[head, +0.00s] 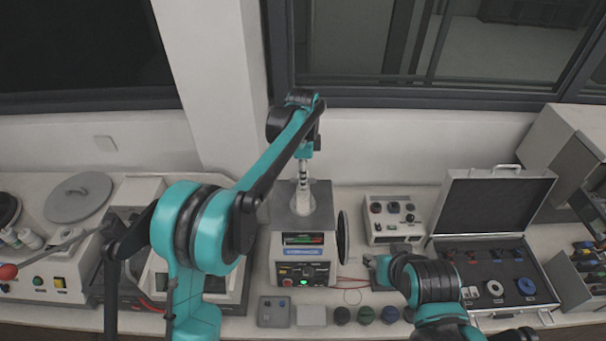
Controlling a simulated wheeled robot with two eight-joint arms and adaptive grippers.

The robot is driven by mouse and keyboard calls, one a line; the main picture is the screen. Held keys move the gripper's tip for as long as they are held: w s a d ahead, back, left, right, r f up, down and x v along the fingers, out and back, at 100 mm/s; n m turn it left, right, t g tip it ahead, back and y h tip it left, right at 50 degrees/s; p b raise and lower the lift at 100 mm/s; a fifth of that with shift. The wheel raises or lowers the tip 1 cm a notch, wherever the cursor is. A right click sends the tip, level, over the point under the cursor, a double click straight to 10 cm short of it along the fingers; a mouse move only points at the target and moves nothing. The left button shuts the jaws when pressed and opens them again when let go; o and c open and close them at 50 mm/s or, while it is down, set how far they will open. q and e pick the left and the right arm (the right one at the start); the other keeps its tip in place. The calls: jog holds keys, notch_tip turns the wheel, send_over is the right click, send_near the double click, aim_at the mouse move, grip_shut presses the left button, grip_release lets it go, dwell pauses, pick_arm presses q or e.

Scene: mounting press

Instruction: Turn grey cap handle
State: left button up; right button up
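The mounting press (303,240) stands at the middle of the bench, a light housing with a dark grey top, a small screen and a front panel with a lit green button. My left gripper (303,186) points down at the top of the press, over its middle. The grey cap handle is small here and mostly hidden at the fingertips; I cannot tell whether the fingers close on it. My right gripper (370,262) is low, right of the press and near its dark round disc (343,237); its fingers are too small to read.
A control box (393,217) with knobs stands right of the press. An open case (487,309) holds small parts. A round grey lid (78,197) and other machines fill the left; a wall and windows are behind.

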pick_arm(q)
grip_shut()
